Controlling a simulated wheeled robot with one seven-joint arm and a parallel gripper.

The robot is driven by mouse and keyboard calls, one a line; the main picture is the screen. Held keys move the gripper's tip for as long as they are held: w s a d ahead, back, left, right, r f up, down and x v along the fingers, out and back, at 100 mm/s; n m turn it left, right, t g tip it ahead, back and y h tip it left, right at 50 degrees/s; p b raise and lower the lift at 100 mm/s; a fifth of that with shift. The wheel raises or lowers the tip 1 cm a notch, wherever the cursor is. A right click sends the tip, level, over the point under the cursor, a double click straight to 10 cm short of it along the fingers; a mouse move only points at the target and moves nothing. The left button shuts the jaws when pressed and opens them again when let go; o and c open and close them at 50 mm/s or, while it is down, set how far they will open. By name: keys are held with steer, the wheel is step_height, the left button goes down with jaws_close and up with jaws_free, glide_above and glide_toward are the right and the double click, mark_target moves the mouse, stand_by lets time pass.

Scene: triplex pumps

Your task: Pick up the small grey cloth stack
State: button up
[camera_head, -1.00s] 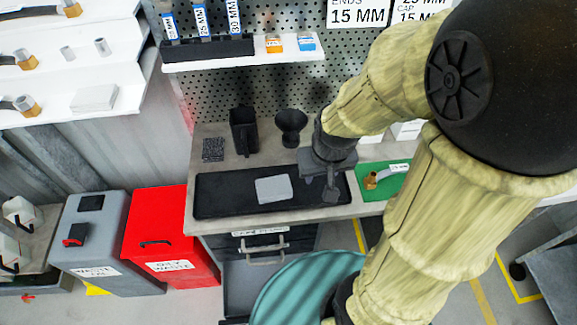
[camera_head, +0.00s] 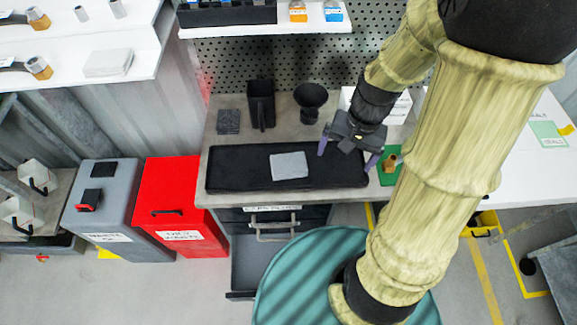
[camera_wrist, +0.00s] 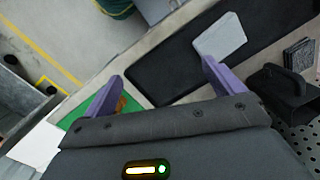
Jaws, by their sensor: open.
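A flat, light grey, cloth-like square (camera_head: 289,165) lies on the black tray (camera_head: 235,178) on the workbench; it also shows in the wrist view (camera_wrist: 220,37). A darker grey small square stack (camera_head: 228,121) sits on the bench behind the tray's left end, and in the wrist view (camera_wrist: 300,57) it appears layered. I cannot tell for sure which one is the cloth stack. My gripper (camera_head: 347,157) is open and empty above the tray's right end, right of the light grey square. Its two purple fingers show apart in the wrist view (camera_wrist: 164,74).
A black jug (camera_head: 261,104) and a black funnel (camera_head: 310,102) stand behind the tray. A green mat (camera_head: 388,177) with a brass fitting lies to the right. A shelf (camera_head: 295,22) overhangs the bench. A drawer (camera_head: 262,262) below stands open.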

step_height(320, 180, down, 5)
steer(key=w+m+g+y+b, duration=0.2)
steer(key=w+m+y, duration=0.1)
steer(key=m+y, duration=0.25)
steer(key=m+t+y+b, duration=0.1)
steer(key=m+y+b, duration=0.1)
steer(key=m+y, duration=0.4)
glide_toward(306, 161)
steer(key=shift+s+d+r, duration=0.25)
steer(key=shift+d+r, duration=0.05)
steer(key=shift+r, duration=0.3)
steer(key=shift+s+d+r, duration=0.2)
steer(key=shift+d+r, duration=0.1)
steer(key=shift+r, duration=0.3)
steer(key=shift+w+d+r+m+t+y, duration=0.15)
steer(key=shift+w+m+t+y, duration=0.15)
steer(key=shift+m, duration=0.15)
steer(key=p+x, duration=0.1)
steer(key=x, duration=1)
steer(key=shift+s+a+f, duration=0.1)
steer(key=shift+a+f, duration=0.25)
steer(key=shift+a, duration=0.2)
